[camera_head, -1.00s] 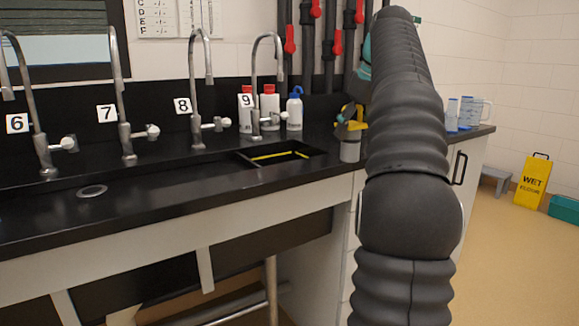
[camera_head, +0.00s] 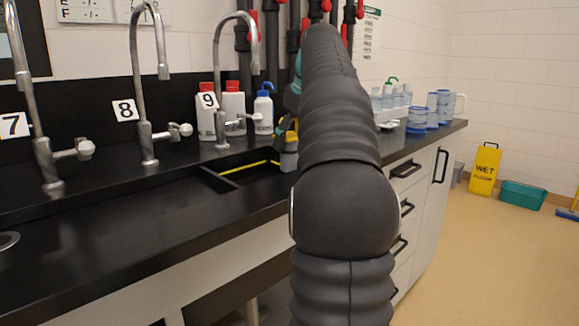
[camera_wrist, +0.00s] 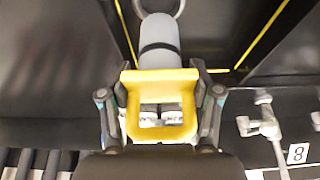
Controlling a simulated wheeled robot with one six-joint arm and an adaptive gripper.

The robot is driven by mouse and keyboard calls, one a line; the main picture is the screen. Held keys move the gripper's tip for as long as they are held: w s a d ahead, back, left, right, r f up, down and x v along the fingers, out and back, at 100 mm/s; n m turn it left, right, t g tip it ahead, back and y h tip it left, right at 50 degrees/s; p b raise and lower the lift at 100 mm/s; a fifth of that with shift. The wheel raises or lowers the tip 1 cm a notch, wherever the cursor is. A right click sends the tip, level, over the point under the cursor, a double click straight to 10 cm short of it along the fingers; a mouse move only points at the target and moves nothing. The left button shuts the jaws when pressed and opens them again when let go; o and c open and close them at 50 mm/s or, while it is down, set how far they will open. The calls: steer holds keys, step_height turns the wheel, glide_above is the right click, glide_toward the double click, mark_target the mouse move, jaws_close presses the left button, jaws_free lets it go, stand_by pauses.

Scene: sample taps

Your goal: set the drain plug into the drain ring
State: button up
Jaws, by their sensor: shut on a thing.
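My gripper (camera_wrist: 160,105) is shut on a yellow grip piece (camera_wrist: 160,78). A grey cylinder (camera_wrist: 160,40) extends beyond this piece, and together they appear to be the drain plug. In the head view the grey cylinder (camera_head: 289,160) hangs below my gripper, near the right end of the sink opening, and my arm hides much of the gripper. A pale ring (camera_wrist: 178,8) shows past the cylinder at the top of the wrist view; I cannot tell whether it is the drain ring or touches the plug. Another round metal ring (camera_head: 8,240) lies in the counter at far left.
The black sink opening (camera_head: 225,182) has yellow lines inside. Tall taps (camera_head: 148,100) stand along its back. White bottles (camera_head: 232,108) stand behind tap 9. Blue-tinted containers (camera_head: 418,118) stand at the counter's right end. The floor at right is open before a yellow sign (camera_head: 484,170).

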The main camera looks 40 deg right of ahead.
steer(key=shift+f+b, duration=0.7)
steer(key=shift+f, duration=1.55)
steer(key=shift+f, duration=0.1)
steer(key=o, duration=1.2)
steer(key=p+v, duration=0.3)
steer(key=v, duration=0.9)
steer(key=shift+p, duration=0.3)
